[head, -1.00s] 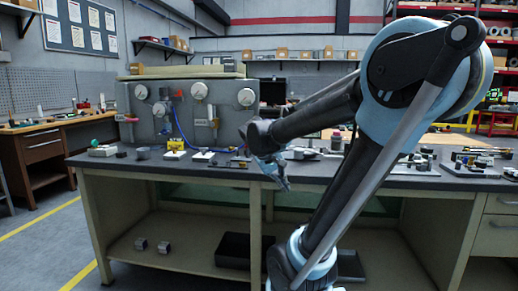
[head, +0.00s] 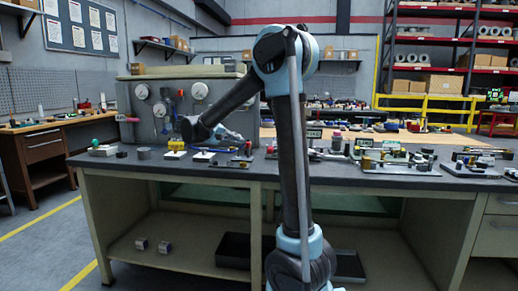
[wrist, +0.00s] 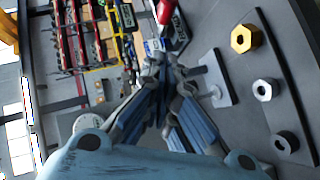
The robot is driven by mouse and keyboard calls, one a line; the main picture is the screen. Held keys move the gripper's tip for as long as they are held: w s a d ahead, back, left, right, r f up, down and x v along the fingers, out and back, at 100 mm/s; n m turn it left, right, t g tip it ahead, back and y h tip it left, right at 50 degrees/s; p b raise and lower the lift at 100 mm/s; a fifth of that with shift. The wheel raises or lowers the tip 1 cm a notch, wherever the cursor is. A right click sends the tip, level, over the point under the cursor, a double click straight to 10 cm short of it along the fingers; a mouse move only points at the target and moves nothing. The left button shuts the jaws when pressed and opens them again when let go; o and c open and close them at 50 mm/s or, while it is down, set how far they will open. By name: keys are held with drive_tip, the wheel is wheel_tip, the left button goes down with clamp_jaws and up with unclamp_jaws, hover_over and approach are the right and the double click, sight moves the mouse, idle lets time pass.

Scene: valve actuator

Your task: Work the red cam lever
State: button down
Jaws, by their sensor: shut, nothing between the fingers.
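A red handle-like part (wrist: 165,10), likely the red cam lever, shows at the top edge of the wrist view, beside a grey part. Its far end is cut off by the frame. My gripper (wrist: 165,66) has blue fingers with the tips together and nothing between them. The fingertips are apart from the red part in the picture. In the head view my gripper (head: 234,138) is low over the bench at the left-centre, in front of the panel. A small red spot shows on the bench just beyond it; I cannot tell whether it is the lever.
The wrist view shows a brass hex nut (wrist: 244,38), a silver one (wrist: 265,89) and a dark one (wrist: 284,142) along a grey surface. Several fixtures crowd the bench (head: 225,171) to the right.

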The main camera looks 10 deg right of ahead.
drive_tip(key=x, duration=0.4)
drive_tip(key=s+x, duration=0.1)
drive_tip(key=x, duration=0.7)
drive_tip(key=shift+s+d+f, duration=0.2)
drive_tip(key=shift+s+d, duration=0.1)
drive_tip(key=shift+d, duration=0.1)
drive_tip(key=shift+s+d+f, duration=0.1)
drive_tip(key=shift+d+f, duration=0.1)
drive_tip(key=shift+d, duration=0.1)
